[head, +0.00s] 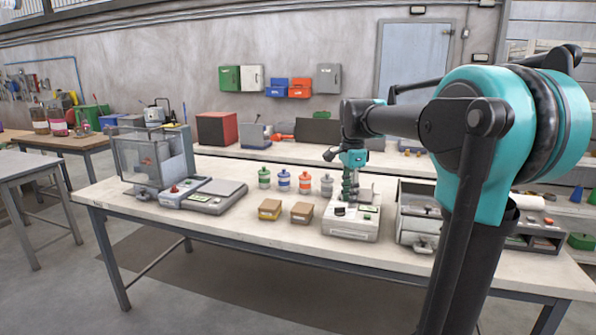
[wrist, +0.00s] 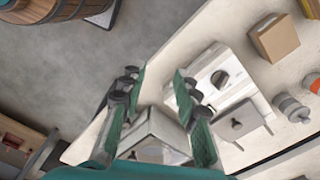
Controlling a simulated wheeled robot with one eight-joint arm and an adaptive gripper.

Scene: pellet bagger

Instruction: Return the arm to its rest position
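My arm reaches out from the right of the head view over the table (head: 260,232). My gripper (head: 349,194) points down at the white-and-grey machine with green labels (head: 350,228), just above or behind its top; the exact gap cannot be told. In the wrist view my gripper (wrist: 160,78) has its two green-and-black fingers apart, with nothing held between the tips. A white machine body with a round dark opening (wrist: 208,62) shows beyond the right finger.
Two cardboard boxes (head: 270,209) (head: 302,213) and several capped jars (head: 305,182) stand left of the machine. A clear hopper (head: 150,158) and scale (head: 215,196) are farther left. An open grey bin (head: 418,212) is close on the right. The front table strip is clear.

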